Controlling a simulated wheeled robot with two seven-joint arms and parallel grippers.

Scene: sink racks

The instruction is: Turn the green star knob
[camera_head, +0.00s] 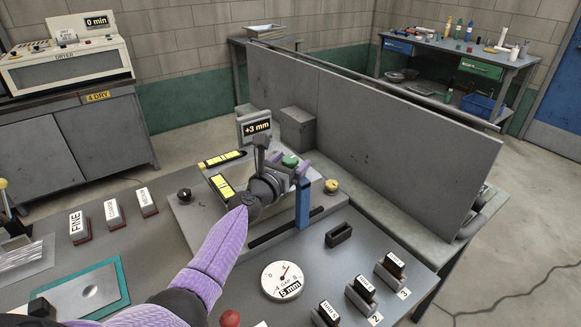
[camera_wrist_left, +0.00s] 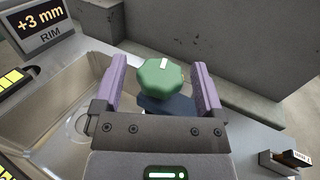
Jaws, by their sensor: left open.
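The green star knob (camera_wrist_left: 161,88) sits in the middle of the left wrist view, with a white mark on its top near the far edge. It also shows in the head view (camera_head: 290,160), on top of the blue post (camera_head: 303,203). My left gripper (camera_wrist_left: 160,72) is open, with one purple finger on each side of the knob. A narrow gap shows between each finger and the knob. In the head view my left gripper (camera_head: 284,163) is over the post and partly hides the knob. My right gripper is not in view.
A "+3 mm" RIM display (camera_head: 257,128) stands just behind my gripper. A grey partition (camera_head: 390,135) runs behind the bench to the right. A gap dial (camera_head: 282,280) and labelled blocks (camera_head: 362,290) are at the front. A yellow knob (camera_head: 331,186) is close on the right.

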